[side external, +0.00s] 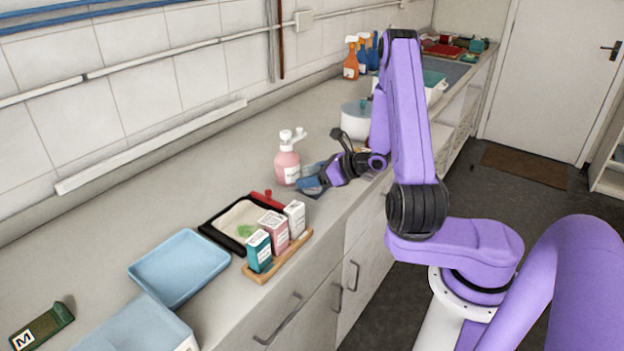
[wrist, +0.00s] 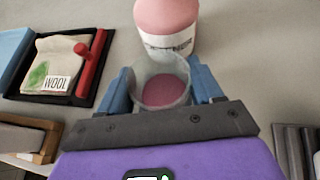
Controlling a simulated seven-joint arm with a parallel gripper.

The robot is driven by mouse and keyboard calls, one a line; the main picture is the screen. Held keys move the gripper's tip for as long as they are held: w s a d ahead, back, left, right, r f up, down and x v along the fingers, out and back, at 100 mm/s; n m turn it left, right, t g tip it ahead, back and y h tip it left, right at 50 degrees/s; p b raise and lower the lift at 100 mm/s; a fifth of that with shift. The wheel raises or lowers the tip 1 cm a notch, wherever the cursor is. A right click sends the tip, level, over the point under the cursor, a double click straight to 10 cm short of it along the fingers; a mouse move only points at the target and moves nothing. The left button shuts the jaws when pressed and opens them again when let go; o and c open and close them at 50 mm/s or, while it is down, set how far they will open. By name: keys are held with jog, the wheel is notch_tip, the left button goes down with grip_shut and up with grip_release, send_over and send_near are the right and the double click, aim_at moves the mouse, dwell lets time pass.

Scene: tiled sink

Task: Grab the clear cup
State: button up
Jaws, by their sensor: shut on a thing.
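The clear cup (wrist: 162,72) is see-through, with a pink bottom showing inside it. In the wrist view it sits between the two blue fingers of my gripper (wrist: 162,92). The fingers touch it on both sides, so my gripper is shut on the cup. In the side view my gripper (side external: 313,183) is low over the counter just right of the pink bottle, and I cannot make out the cup there. I cannot tell whether the cup's base is clear of the counter.
A pink pump bottle (side external: 288,166) stands right beside the cup, also in the wrist view (wrist: 168,25). A black tray (side external: 208,229) with a cloth and red-handled tool, a wooden rack (side external: 262,276) of small boxes and a blue tray (side external: 180,268) lie left. A white pot (side external: 356,121) stands behind.

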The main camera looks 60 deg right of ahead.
jog(key=shift+r, duration=0.55)
jog(key=s+r, duration=0.1)
jog(key=r, duration=0.2)
jog(key=s+r, duration=0.1)
jog(key=r, duration=0.1)
jog(key=shift+s+a+r, duration=0.15)
jog(key=shift+s+a, duration=0.2)
jog(key=shift+a, duration=0.05)
jog(key=s+a+r, duration=0.3)
jog(key=s+r, duration=0.3)
jog(key=s, duration=0.4)
jog(key=shift+s+a+r, duration=0.15)
jog(key=shift+s+r, duration=0.05)
jog(key=shift+s, duration=0.1)
